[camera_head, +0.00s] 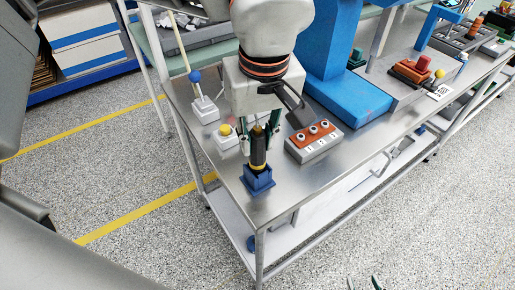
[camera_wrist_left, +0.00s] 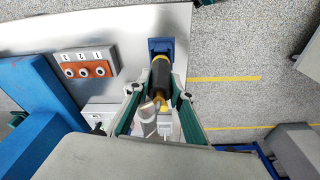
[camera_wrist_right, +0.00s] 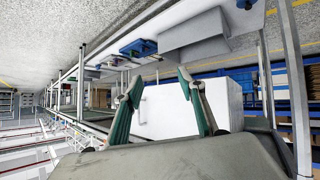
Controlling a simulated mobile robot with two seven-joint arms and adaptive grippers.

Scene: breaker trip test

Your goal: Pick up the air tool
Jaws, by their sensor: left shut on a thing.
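The air tool (camera_head: 258,152), a black cylinder with yellow bands, stands upright with its lower end in a blue holder (camera_head: 259,182) near the left front corner of the metal bench. My left gripper (camera_head: 258,133) is around the tool from above, its green fingers on either side. The left wrist view shows the left gripper (camera_wrist_left: 157,92) shut on the tool (camera_wrist_left: 160,75), whose far end is at the blue holder (camera_wrist_left: 160,46). My right gripper (camera_wrist_right: 160,80) is open and empty, away from the tool; its fingertips (camera_head: 363,284) show at the head view's bottom edge.
A grey box with three buttons on an orange panel (camera_head: 315,136) sits right of the tool. Behind are a blue machine stand (camera_head: 350,95), a yellow-button box (camera_head: 225,131) and a blue-ball lever (camera_head: 195,77). The bench (camera_head: 300,180) is bare toward its front edge.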

